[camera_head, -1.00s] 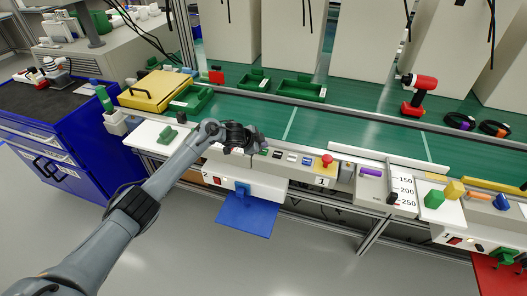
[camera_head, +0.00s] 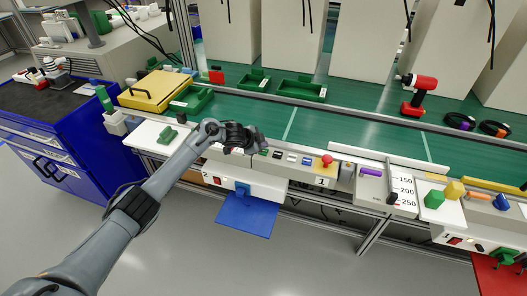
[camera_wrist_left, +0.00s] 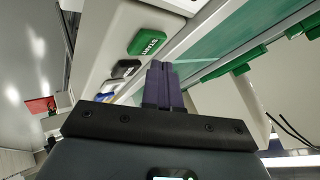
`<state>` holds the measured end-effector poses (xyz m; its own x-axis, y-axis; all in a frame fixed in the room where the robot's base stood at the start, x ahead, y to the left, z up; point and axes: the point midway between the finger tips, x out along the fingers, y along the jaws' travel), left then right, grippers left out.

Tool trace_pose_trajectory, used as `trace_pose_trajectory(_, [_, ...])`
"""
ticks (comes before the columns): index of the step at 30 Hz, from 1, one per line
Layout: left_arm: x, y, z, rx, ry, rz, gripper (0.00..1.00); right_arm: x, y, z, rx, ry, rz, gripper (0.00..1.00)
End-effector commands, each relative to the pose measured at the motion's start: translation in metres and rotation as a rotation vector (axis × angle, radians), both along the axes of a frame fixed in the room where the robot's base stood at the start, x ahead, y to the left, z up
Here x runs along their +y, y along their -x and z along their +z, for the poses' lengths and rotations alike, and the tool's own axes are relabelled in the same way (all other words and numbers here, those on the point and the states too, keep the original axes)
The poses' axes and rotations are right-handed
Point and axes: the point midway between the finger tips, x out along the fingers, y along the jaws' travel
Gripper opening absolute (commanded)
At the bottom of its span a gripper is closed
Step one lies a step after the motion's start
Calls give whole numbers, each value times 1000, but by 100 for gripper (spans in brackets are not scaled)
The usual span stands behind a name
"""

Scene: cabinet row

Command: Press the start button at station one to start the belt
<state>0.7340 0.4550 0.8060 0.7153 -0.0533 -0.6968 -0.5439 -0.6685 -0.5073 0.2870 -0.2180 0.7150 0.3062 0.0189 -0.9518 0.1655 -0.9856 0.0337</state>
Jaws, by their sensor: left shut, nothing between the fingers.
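The green start button (camera_wrist_left: 147,42), with START lettering on it, sits on a pale control box in the left wrist view. In the head view it is a small green patch (camera_head: 264,152) just right of my gripper, partly hard to make out. The box (camera_head: 296,171) carries a red mushroom button (camera_head: 327,160) and a "1" label at its right end. My left gripper (camera_head: 258,143) is shut and empty, over the left end of the box. In the wrist view its closed fingertips (camera_wrist_left: 160,65) are close beside the green button; contact cannot be told. The green belt (camera_head: 340,118) runs behind.
Green trays (camera_head: 300,89) and a red drill (camera_head: 417,92) stand along the belt. A yellow box (camera_head: 156,89) is at the left. A white "2" panel (camera_head: 245,183) with a blue tray (camera_head: 245,216) is below my arm. Colored blocks (camera_head: 434,199) lie at the right.

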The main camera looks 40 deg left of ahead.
Motion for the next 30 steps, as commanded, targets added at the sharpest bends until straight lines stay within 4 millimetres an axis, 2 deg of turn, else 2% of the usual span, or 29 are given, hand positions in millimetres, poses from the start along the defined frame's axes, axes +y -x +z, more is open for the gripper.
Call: trace_pose_trajectory(30, [0, 0, -8, 0, 0, 0, 0, 0, 0, 2, 0, 0, 0, 43])
